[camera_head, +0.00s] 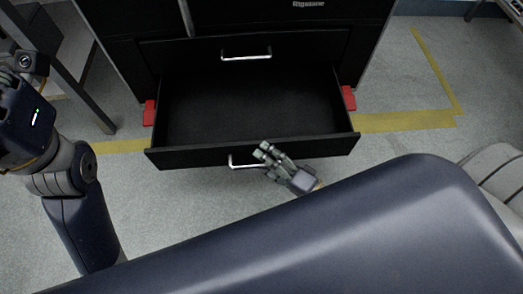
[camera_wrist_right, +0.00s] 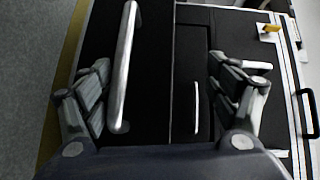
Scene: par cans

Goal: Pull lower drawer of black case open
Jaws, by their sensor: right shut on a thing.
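The black case (camera_head: 245,20) stands at the top of the head view. Its lower drawer (camera_head: 252,153) is pulled well out, and its empty black inside shows. The lower drawer's silver handle (camera_head: 240,161) is on its front. My right gripper (camera_head: 268,152) is at this handle and shut on it; its fingers partly cover the handle's right end. In the right wrist view the handle (camera_wrist_right: 123,65) runs upright between the fingers, nearer the left one. The upper drawer (camera_head: 200,52) is closed, with its own handle (camera_head: 246,54). My left arm is at the left edge; its gripper is largely cut off.
Red pieces (camera_head: 150,112) stick out on both sides of the case. Yellow tape (camera_head: 405,121) marks the grey floor. A dark metal leg (camera_head: 75,80) stands left of the case. The floor in front of the drawer is clear apart from my arms.

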